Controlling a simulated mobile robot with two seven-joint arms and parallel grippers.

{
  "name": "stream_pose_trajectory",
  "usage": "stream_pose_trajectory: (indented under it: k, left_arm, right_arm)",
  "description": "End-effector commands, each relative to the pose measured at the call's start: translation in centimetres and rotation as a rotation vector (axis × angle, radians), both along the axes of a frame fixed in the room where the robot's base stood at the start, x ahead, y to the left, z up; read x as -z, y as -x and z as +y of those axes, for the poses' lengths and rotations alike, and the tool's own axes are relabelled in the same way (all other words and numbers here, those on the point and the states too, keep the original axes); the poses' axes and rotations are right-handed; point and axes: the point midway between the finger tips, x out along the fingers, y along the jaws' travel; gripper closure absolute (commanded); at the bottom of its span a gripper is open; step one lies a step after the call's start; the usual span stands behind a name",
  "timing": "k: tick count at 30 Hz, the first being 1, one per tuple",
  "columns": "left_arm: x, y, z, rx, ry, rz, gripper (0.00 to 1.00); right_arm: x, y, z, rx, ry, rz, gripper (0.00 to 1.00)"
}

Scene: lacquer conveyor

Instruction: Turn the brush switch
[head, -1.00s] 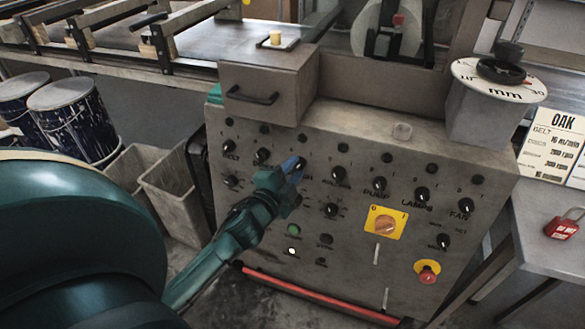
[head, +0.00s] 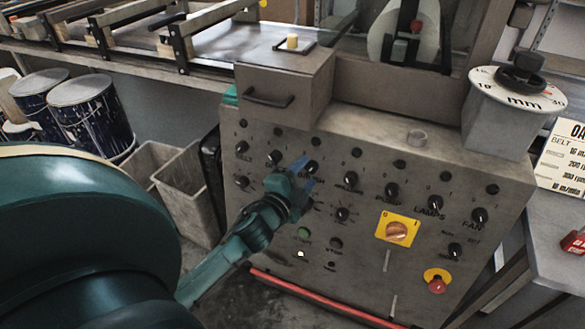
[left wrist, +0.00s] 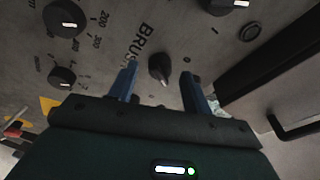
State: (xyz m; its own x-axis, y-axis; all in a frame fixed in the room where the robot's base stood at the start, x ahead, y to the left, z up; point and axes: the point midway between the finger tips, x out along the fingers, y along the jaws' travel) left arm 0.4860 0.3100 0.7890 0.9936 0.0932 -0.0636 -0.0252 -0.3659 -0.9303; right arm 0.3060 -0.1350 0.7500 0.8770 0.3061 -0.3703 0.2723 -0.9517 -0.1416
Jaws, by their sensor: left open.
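The brush switch (left wrist: 159,68) is a small black knob beside the printed word BRUSH on the grey control panel (head: 350,240). In the head view the brush switch (head: 312,167) sits in the upper row of knobs, partly behind my left gripper (head: 305,174). My left gripper is open, with its blue fingers pointing at the panel. In the left wrist view the knob appears between the two fingertips of my left gripper (left wrist: 160,72), with a gap on each side. I cannot tell how deep the fingers reach around it. My right gripper is not in view.
Other black knobs surround the switch, including the pump knob (head: 391,190). A yellow-plated orange switch (head: 397,230) and a red emergency button (head: 437,285) are at lower right. A drawer box with a handle (head: 268,99) juts out above. Bins and paint drums (head: 88,115) stand left.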

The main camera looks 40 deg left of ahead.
Motion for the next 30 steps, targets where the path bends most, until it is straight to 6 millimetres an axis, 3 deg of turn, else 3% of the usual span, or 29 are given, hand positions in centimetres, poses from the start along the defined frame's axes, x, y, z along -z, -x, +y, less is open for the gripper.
stream_pose_trajectory:
  k: [12, 18, 30]
  left_arm:
    - [-0.4, 8.2, -0.8, -0.002, 0.001, 0.003, 0.51]
    - [-0.6, 11.3, -1.0, -0.001, 0.000, 0.002, 0.51]
    - [-0.9, 12.5, -1.2, 0.001, -0.002, -0.001, 0.51]
  right_arm:
    - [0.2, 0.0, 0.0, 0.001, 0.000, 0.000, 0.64]
    - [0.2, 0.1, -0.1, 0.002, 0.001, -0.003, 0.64]
    - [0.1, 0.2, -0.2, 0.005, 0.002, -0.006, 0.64]
